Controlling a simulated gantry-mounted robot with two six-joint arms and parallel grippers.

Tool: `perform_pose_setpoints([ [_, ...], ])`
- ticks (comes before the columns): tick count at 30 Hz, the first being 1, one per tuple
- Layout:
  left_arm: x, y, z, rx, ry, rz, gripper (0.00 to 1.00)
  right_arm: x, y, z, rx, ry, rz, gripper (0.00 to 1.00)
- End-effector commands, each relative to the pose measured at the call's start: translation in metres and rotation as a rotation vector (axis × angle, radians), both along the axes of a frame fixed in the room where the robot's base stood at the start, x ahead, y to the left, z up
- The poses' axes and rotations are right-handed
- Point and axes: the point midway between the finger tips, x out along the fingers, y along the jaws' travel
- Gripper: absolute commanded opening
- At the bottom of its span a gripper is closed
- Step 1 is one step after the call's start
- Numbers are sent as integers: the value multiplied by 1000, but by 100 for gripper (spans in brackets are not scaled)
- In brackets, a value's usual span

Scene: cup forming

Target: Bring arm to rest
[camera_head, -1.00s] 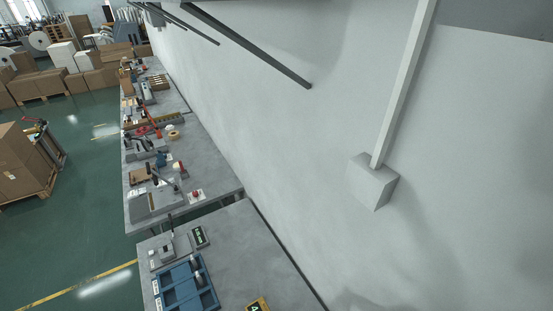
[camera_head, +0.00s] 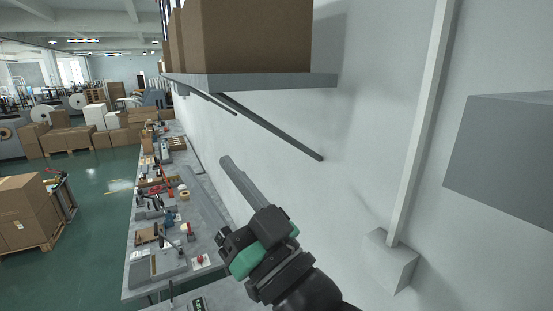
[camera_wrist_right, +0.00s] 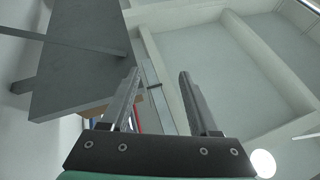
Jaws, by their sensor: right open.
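My right gripper (camera_head: 228,166) is raised in the lower middle of the head view, in front of the white wall. Its dark wrist has green parts, and its grey fingers point up and to the left. In the right wrist view the two fingers (camera_wrist_right: 158,85) stand apart with nothing between them, pointing toward the ceiling. My left gripper is not in view.
A grey wall shelf (camera_head: 270,82) with cardboard boxes (camera_head: 256,35) is above the gripper. It also looms at the left in the right wrist view (camera_wrist_right: 78,80). Cluttered workbenches (camera_head: 160,240) run along the wall. A grey box (camera_head: 505,160) juts out at right.

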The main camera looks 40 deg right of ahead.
Motion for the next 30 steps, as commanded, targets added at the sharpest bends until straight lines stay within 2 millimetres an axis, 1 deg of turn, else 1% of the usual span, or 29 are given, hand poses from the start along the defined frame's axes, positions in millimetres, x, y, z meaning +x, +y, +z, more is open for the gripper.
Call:
perform_pose_setpoints([
  [1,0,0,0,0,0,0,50,-34,-3,30,-22,-108,-19,62],
  [3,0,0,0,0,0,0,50,-71,-6,56,-47,-217,-45,62],
  [6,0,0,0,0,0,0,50,-103,-8,74,-66,-307,-68,62],
  [7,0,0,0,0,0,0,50,-107,-9,77,-69,-319,-71,62],
  [9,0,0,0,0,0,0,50,-112,-9,79,-72,-331,-76,62],
  [26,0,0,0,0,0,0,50,-110,-9,78,-71,-327,-73,62],
  [27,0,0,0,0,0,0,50,-110,-9,78,-71,-327,-73,55],
  [28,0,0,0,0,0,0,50,-110,-9,78,-71,-326,-73,50],
  [30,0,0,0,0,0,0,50,-110,-9,78,-71,-326,-73,50],
])
